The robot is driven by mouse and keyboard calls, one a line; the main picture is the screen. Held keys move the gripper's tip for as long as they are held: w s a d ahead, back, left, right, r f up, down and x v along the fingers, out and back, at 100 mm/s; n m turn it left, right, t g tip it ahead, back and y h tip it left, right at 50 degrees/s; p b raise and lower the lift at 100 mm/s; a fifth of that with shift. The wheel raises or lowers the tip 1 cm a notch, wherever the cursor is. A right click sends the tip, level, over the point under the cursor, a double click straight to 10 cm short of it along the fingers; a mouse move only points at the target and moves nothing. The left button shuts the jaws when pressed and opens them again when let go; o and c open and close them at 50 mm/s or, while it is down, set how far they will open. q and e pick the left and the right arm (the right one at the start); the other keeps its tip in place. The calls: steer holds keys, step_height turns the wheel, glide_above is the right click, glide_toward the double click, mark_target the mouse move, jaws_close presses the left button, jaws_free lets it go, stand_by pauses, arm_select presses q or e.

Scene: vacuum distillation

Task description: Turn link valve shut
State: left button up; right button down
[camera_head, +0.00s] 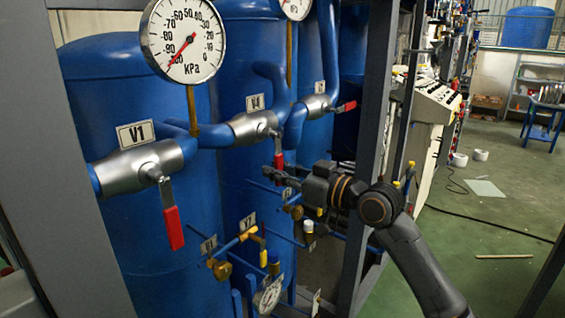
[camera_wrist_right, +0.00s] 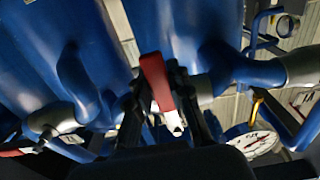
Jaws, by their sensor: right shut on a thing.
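My right gripper (camera_head: 281,172) is shut on the red handle (camera_head: 278,158) of the silver valve labelled V4 (camera_head: 252,128). The handle hangs down from the valve body. In the right wrist view the red handle (camera_wrist_right: 156,82) sits between the two fingers of my right gripper (camera_wrist_right: 162,105). The V1 valve (camera_head: 140,166) at the left has its red handle (camera_head: 173,228) hanging down. A third silver valve (camera_head: 317,105) to the right has its red handle (camera_head: 346,106) pointing sideways to the right. No label reads "link". My left gripper is not in view.
Large blue tanks (camera_head: 135,240) stand behind the pipes. Pressure gauges (camera_head: 183,40) rise above them. Small yellow-handled valves (camera_head: 222,268) and thin blue pipes lie below. A dark frame post (camera_head: 372,150) stands close to my right arm. Green floor (camera_head: 500,215) at the right is mostly free.

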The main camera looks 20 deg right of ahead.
steer(key=shift+s+a+f+m, duration=0.15)
steer(key=shift+a+f+m, duration=0.05)
steer(key=shift+a+m, duration=0.1)
steer(key=c, duration=1.2)
jaws_free()
steer(key=shift+d, duration=0.1)
steer(key=shift+r, duration=0.1)
steer(key=v, duration=1.2)
